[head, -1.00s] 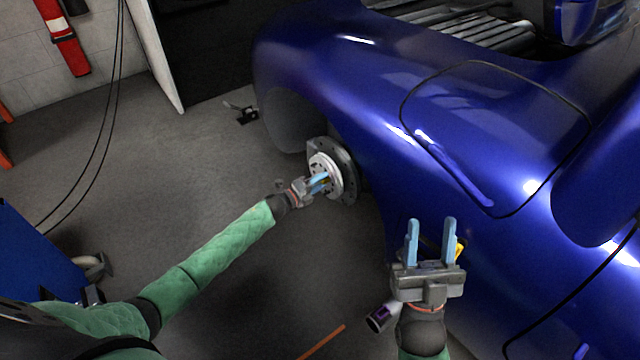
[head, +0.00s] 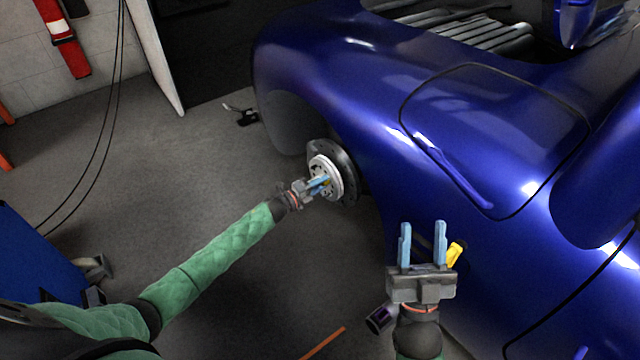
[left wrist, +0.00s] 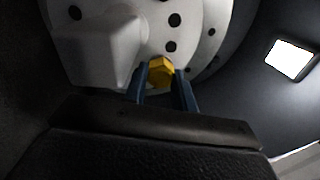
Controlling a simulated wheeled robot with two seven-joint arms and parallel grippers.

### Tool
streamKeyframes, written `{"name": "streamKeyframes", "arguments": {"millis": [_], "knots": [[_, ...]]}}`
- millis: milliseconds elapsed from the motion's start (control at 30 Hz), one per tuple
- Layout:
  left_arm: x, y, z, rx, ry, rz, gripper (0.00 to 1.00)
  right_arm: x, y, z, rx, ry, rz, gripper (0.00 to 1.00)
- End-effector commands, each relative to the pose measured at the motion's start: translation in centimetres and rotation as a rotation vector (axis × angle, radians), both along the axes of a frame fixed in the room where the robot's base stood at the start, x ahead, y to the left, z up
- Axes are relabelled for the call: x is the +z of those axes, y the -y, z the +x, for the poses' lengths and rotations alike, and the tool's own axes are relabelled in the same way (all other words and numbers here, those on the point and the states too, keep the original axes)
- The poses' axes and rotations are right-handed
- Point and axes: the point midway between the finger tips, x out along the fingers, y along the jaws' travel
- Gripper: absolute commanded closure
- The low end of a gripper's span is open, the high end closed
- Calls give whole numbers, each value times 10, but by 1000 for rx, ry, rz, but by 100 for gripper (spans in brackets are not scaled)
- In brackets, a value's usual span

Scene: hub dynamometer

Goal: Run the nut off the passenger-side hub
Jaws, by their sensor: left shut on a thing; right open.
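The hub (head: 322,175) is a pale metal disc with holes, in front of a dark brake disc (head: 348,178) in the blue car's wheel arch. It also fills the upper part of the left wrist view (left wrist: 110,50). The nut (left wrist: 161,72) is a yellow hexagon at the hub face. My left gripper (head: 324,183) is shut on the nut, with its blue fingers on either side of it in the left wrist view (left wrist: 162,88). Whether the nut is still threaded on the hub cannot be told. My right gripper (head: 422,232) is open and empty, beside the car's body.
The blue car (head: 480,130) fills the right side. A yellow thing (head: 455,253) shows just right of my right gripper. A dark cylindrical thing (head: 379,320) lies below it. A blue cabinet (head: 35,255) stands at the left.

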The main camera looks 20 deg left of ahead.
Motion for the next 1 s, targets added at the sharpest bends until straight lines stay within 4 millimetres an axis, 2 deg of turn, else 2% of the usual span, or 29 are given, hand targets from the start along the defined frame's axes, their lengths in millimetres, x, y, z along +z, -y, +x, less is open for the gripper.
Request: {"name": "streamKeyframes", "arguments": {"millis": [200,500,733,1000], "knots": [[-1,0,-1,0,-37,-44,100,-47,-8,22,9,-177,-43,56],[-2,0,-1,0,-85,-102,100,-115,-16,41,22,-405,-100,56],[-2,0,-1,1,-119,-147,100,-170,-21,47,34,-581,-142,56],[-2,0,-2,1,-161,-198,100,-235,-24,44,49,-778,-189,56]]}}
